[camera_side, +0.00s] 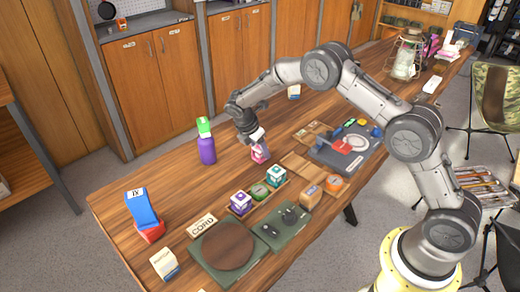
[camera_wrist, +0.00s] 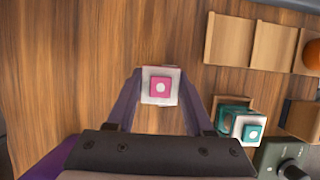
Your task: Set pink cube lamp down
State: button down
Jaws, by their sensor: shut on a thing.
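The pink cube lamp (camera_wrist: 160,86) shows in the wrist view with a pink square and a white round spot on its white top. My gripper (camera_wrist: 156,88) is shut on it, one finger on each side. In the side view the pink cube lamp (camera_side: 260,153) is under my gripper (camera_side: 257,138), over the wooden table to the right of the purple bottle. I cannot tell whether its underside touches the table.
Wooden trays (camera_wrist: 252,40) lie to the right. Bare wood lies left in the wrist view.

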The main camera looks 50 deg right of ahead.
jog(key=shift+f, duration=0.15)
jog(key=shift+c, duration=1.4)
grip_release()
jog(key=v, duration=1.2)
jog(key=shift+r, duration=0.25)
jog(key=s+r+m+t+y, duration=0.2)
jog(key=s+r+m, duration=0.6)
jog(key=s+r, duration=0.75)
jog(key=s+f+m+t+y, duration=0.2)
jog(key=s+m, duration=0.8)
jog(key=s, duration=1.1)
jog(key=shift+s+a+t, duration=0.3)
jog(key=shift+t, duration=0.5)
